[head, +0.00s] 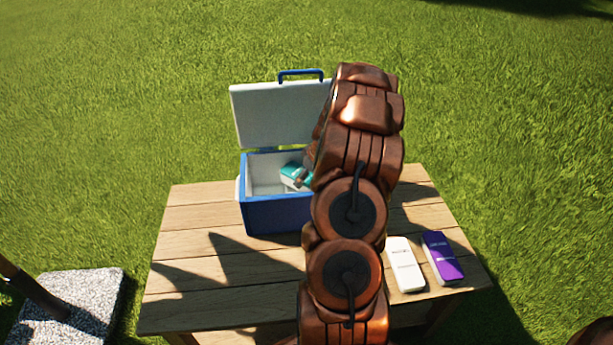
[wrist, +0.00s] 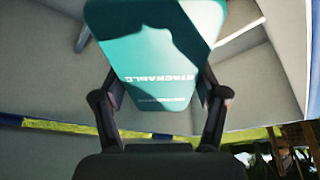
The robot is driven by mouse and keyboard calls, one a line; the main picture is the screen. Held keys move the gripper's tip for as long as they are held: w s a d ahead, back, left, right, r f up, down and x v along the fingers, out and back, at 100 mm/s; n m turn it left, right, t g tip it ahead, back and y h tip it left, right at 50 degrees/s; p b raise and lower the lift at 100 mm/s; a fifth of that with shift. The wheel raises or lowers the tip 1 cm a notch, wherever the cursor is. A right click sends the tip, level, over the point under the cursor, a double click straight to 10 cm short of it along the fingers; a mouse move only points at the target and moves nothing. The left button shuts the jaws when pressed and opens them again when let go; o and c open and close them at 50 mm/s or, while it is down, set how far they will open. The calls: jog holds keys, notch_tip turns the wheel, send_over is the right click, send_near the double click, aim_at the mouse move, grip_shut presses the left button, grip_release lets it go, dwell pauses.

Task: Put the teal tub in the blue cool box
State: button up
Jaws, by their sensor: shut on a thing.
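The blue cool box (head: 272,216) stands on the wooden table with its lid (head: 275,115) raised at the back. The teal tub (head: 292,174) shows inside the box opening, toward the right side, partly hidden by my arm. In the wrist view the teal tub (wrist: 155,60) sits between the two fingers of my gripper (wrist: 158,110), which is shut on it. Pale inner walls of the box surround the tub there. I cannot tell whether the tub touches the box floor. In the head view my arm hides most of the gripper.
A white pack (head: 404,265) and a purple pack (head: 442,258) lie on the right of the wooden table (head: 190,218). The left front of the table is clear. A pale stone block (head: 88,290) stands on the grass at the lower left.

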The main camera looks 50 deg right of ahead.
jog(key=shift+f+b, duration=0.35)
jog(key=shift+b, duration=0.05)
jog(key=shift+f, duration=0.2)
jog(key=o, duration=1.6)
jog(key=shift+r, duration=0.1)
